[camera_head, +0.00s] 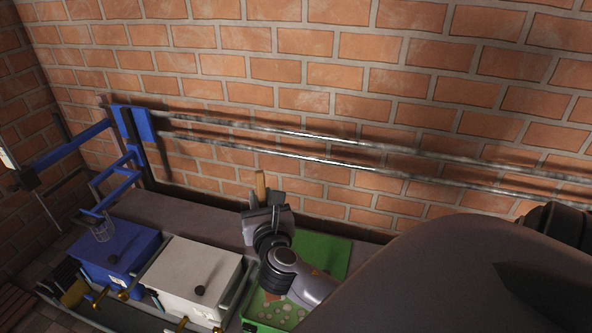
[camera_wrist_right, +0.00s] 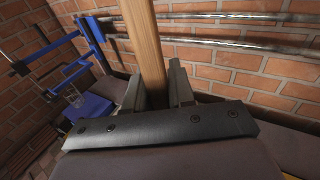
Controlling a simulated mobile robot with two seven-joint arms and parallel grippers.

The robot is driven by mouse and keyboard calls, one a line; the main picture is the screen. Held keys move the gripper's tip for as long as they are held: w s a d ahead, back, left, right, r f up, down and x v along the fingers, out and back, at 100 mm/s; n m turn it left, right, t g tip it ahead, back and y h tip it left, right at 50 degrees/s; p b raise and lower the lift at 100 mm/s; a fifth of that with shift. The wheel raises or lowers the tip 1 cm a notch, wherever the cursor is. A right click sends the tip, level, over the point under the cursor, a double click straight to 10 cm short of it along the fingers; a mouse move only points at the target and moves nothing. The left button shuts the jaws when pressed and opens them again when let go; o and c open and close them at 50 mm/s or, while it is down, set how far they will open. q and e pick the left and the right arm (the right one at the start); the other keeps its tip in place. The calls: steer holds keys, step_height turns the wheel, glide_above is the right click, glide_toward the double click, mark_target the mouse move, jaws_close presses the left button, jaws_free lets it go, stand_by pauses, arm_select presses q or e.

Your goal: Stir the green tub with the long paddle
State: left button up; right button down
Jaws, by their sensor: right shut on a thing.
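The green tub (camera_head: 333,262) stands at the lower middle of the head view. Its inside holds pale round bits on green, and my right arm covers much of it. My right gripper (camera_head: 262,203) is over the tub's back left side, shut on the long paddle. The paddle's wooden shaft (camera_head: 260,184) sticks up above the fingers. In the right wrist view the shaft (camera_wrist_right: 148,45) runs up from between the two fingers (camera_wrist_right: 156,96). The paddle's lower end is hidden, so I cannot tell whether it touches the contents. My left gripper is not in view.
A white box (camera_head: 190,272) and a blue box (camera_head: 112,244) with dark knobs stand left of the tub. A blue frame (camera_head: 130,128) and metal rails (camera_head: 290,132) run along the brick wall behind.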

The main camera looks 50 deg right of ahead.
steer(key=d+f+m+g+h+b, duration=0.5)
steer(key=d+f+m+g+b, duration=0.15)
steer(key=d+b, duration=0.3)
arm_select(q)
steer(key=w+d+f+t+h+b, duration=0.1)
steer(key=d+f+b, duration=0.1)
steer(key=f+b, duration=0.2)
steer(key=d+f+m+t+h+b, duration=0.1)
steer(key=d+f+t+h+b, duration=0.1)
steer(key=b, duration=0.7)
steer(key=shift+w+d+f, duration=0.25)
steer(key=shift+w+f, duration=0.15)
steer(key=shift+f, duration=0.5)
arm_select(e)
step_height(320, 180, down, 19)
steer(key=d, duration=0.1)
steer(key=shift+w+f+g+h, duration=0.15)
steer(key=shift+g+h, duration=0.15)
steer(key=shift+g, duration=0.05)
steer(key=shift+d, duration=0.1)
